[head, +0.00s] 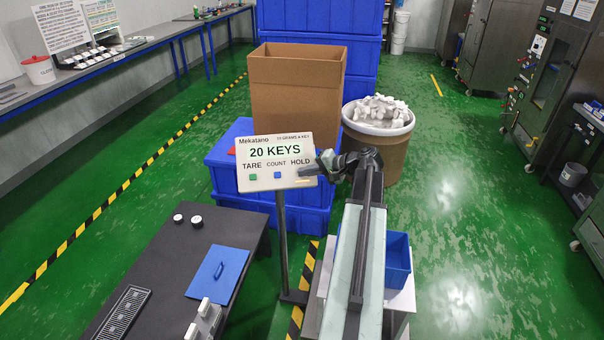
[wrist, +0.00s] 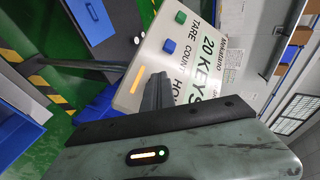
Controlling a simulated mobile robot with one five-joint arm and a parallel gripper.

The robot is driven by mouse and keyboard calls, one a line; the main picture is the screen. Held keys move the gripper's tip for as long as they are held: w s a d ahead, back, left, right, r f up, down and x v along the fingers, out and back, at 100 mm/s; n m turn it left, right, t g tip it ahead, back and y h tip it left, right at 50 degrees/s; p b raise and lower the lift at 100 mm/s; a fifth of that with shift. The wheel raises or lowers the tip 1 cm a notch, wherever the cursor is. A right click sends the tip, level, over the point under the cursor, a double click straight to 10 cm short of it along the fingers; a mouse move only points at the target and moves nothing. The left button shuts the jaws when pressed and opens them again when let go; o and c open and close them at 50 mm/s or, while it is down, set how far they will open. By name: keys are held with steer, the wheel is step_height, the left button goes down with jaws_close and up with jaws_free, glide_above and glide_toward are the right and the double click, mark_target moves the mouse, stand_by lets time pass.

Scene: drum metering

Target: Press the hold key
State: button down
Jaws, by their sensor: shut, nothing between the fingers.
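The indicator panel (head: 274,158) stands on a post and reads "20 KEYS". Its hold key (head: 304,180) is an orange bar below the word HOLD, and it also shows clear in the wrist view (wrist: 138,80). The green tare key (head: 252,177) and blue count key (head: 278,175) lie to its left. My gripper (head: 316,170) is shut and empty, at the panel's right end. In the wrist view my shut fingers (wrist: 157,90) are beside the hold key and cover part of the word HOLD. I cannot tell whether they touch the panel.
A cardboard box (head: 296,95) stands on blue crates (head: 222,165) behind the panel. A drum (head: 382,155) with a heap of pale pieces is to the right. The green floor at right is free.

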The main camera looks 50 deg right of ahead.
steer(key=shift+s+a+r+p, duration=0.35)
steer(key=shift+s+r+p, duration=0.05)
steer(key=shift+r+p, duration=0.15)
steer(key=shift+r, duration=0.1)
steer(key=s+a+r+p, duration=0.2)
steer(key=r+p, duration=0.1)
steer(key=shift+s+a+r, duration=0.1)
steer(key=shift+s+r, duration=0.05)
steer(key=shift+s, duration=0.25)
stand_by(0.7)
